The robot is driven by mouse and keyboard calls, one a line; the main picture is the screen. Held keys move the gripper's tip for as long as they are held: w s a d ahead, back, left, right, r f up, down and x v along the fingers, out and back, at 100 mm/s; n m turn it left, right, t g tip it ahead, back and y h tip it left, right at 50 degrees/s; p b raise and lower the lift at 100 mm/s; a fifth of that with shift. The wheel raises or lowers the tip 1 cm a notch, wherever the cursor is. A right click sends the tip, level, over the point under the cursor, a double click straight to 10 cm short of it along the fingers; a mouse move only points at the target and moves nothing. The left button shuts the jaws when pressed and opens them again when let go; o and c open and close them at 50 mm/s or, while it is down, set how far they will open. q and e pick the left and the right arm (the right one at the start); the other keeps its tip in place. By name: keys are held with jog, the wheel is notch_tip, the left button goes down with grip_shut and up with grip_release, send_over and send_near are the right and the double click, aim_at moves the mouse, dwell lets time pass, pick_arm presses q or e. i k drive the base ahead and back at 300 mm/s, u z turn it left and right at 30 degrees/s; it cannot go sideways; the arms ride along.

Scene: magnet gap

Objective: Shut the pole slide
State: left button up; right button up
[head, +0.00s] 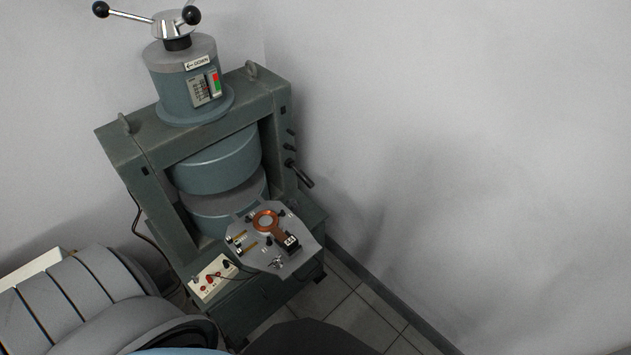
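A green-grey electromagnet (118,145) stands against the wall, with an upper pole (218,163) and a lower pole (222,215) and a gap between them. A grey plate (272,262), which looks like the pole slide, sticks out at the front of the lower pole. It carries a copper ring (266,221), a small black block with a white label (291,241) and small fittings. I cannot tell how far its back part reaches into the gap. Neither of my grippers shows in the head view.
A crank with black knobs (172,27) tops the magnet. A black-handled lever (299,174) sticks out on its right side. A white panel with red sockets (213,278) is at the front left, with a cable. Tiled floor (365,318) lies clear to the right, beside the wall.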

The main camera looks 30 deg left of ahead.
aim_at(285, 264)
jog(key=z, duration=1.95)
jog(key=i, duration=0.25)
jog(key=u, duration=3.5)
